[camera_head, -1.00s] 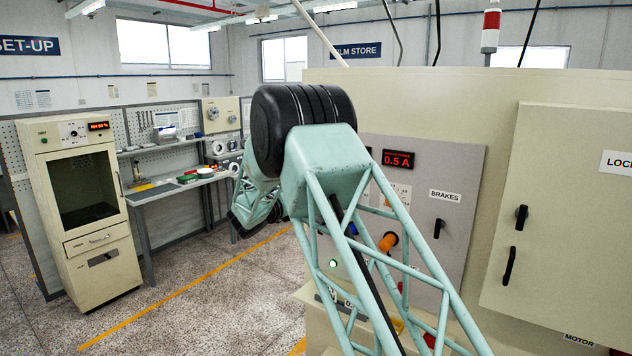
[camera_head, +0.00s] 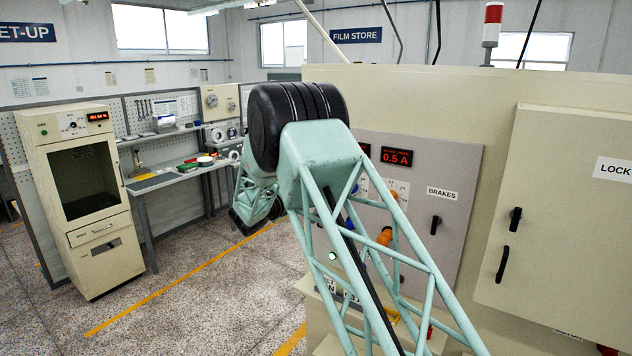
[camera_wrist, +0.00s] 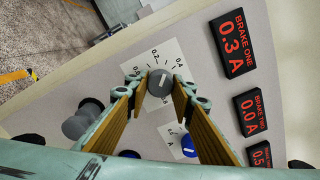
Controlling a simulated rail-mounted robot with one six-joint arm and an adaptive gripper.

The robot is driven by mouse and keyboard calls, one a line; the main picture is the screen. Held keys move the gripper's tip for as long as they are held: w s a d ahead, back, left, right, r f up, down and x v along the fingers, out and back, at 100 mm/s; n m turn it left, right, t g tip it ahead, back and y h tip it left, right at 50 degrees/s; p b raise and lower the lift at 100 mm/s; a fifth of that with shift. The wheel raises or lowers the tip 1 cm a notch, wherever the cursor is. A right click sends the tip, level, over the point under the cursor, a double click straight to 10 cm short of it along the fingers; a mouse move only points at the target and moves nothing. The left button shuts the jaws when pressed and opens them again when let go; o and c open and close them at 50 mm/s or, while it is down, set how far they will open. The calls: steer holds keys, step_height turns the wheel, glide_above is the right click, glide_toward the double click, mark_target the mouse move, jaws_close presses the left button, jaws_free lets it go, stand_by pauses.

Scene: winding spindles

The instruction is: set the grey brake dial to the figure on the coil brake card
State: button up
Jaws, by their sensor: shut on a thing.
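The grey brake dial (camera_wrist: 159,84) is in the upper middle of the wrist view, on a white scale plate (camera_wrist: 150,56) with printed figures. My gripper (camera_wrist: 157,90) is shut on the dial, one finger on each side. The dial has a white mark on its face; I cannot tell exactly which figure it meets. The brake one display (camera_wrist: 233,43) reads 0.3 A. I cannot make out the coil brake card in either view. In the head view my arm hides my gripper and the grey dial.
A blue dial (camera_wrist: 188,145) sits close by my right finger. The brake two display (camera_wrist: 249,112) reads 0.0 A; another display (camera_head: 397,157) reads 0.5 A. An orange knob (camera_head: 385,236) and a black BRAKES handle (camera_head: 435,225) are on the panel. Open floor (camera_head: 190,260) lies left.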

steer(key=o, duration=0.8)
steer(key=shift+o, duration=0.2)
steer(key=shift+s+a, duration=0.1)
steer(key=shift+s, duration=0.05)
steer(key=v, duration=1.1)
steer(key=shift+s, duration=0.3)
steer(key=shift+a, duration=0.15)
